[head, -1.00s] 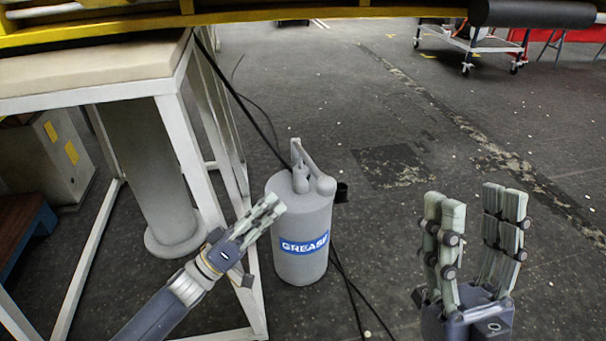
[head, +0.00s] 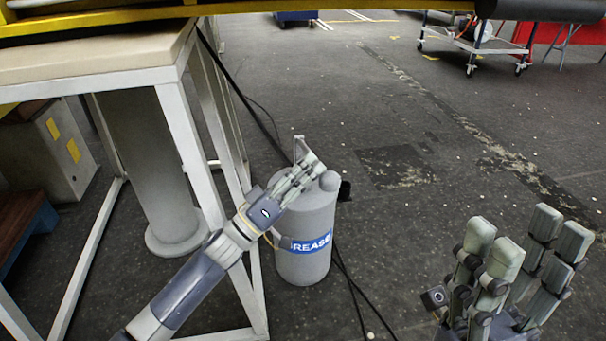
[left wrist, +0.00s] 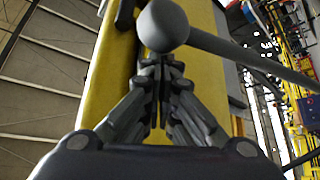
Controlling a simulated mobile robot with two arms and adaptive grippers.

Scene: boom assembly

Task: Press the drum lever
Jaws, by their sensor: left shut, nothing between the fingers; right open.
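The grey grease drum (head: 303,262), with a blue label, stands upright on the floor beside the table frame. Its lever ends in a round grey knob (head: 329,181); the rest of the lever is partly hidden behind my left gripper. My left gripper (head: 316,166) is shut and empty, its fingertips over the drum's top beside the knob. In the left wrist view the lever's knob (left wrist: 163,25) shows just beyond the shut fingertips (left wrist: 160,66), its bar running right. I cannot tell whether they touch. My right gripper (head: 522,243) is open and empty at the lower right.
A white-framed table (head: 100,68) stands at the left, close to my left arm. Black cables (head: 240,92) run from it behind the drum and along the floor. A yellow beam (head: 270,8) crosses the top. A wheeled cart (head: 475,45) stands far right. The floor between is clear.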

